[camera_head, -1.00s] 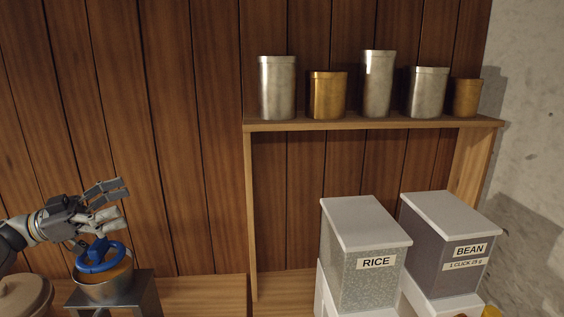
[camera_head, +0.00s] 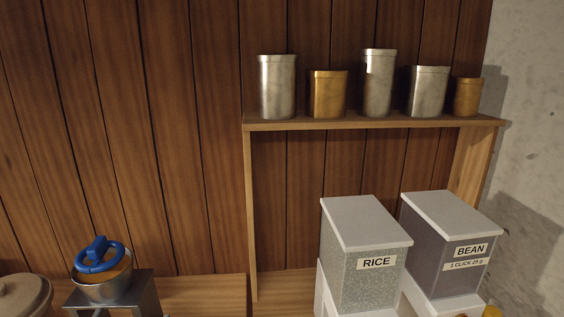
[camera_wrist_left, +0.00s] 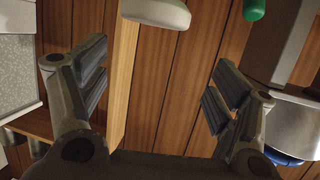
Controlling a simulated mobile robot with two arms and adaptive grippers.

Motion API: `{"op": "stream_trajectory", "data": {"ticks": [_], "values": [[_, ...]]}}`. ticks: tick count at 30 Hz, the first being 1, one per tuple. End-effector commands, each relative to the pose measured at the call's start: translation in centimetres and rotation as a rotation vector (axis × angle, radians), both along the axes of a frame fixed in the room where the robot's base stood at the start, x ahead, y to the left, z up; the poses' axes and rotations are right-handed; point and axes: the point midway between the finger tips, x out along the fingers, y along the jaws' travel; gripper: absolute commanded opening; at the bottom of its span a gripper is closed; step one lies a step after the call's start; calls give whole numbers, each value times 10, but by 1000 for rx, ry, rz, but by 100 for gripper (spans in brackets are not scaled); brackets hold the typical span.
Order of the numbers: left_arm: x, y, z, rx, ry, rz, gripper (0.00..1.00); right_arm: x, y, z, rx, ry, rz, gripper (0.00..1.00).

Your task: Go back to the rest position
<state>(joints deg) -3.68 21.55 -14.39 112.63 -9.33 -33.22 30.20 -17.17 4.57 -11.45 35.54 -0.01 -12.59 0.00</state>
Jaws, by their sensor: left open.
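My left gripper (camera_wrist_left: 155,90) is open and empty in the left wrist view, its two fingers wide apart with wood planks behind them. It is out of the head view. My right gripper is in neither view. In the head view a metal pot (camera_head: 104,288) stands on a dark metal stand (camera_head: 140,296) at the lower left. A blue ring-shaped thing with a grip (camera_head: 100,258) sits in the pot's top, over something orange. In the left wrist view a bit of blue (camera_wrist_left: 283,157) shows at the lower right edge.
A wooden shelf (camera_head: 375,123) carries several metal canisters. A RICE bin (camera_head: 360,270) and a BEAN bin (camera_head: 455,250) stand below it at the right. A round lidded pot (camera_head: 24,298) is at the lower left corner. The wood wall between is bare.

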Motion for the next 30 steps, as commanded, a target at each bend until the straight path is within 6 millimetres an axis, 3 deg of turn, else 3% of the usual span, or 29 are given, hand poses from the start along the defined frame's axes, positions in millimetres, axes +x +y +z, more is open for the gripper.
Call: {"op": "stream_trajectory", "data": {"ticks": [3, 7, 12, 18, 23, 30], "values": [[-59, -3, -39, 33, 212, 44, 84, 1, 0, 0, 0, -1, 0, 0], [-125, -4, -69, 76, 438, 54, 84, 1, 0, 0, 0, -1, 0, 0], [-194, -7, -87, 114, 656, 29, 84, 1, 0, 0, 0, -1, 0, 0], [-258, -10, -94, 138, 844, -17, 84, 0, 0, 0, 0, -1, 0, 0], [-305, -14, -93, 150, 974, -62, 84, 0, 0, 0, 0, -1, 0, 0], [-288, -15, -157, 155, 986, -62, 84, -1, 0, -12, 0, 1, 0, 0]]}}
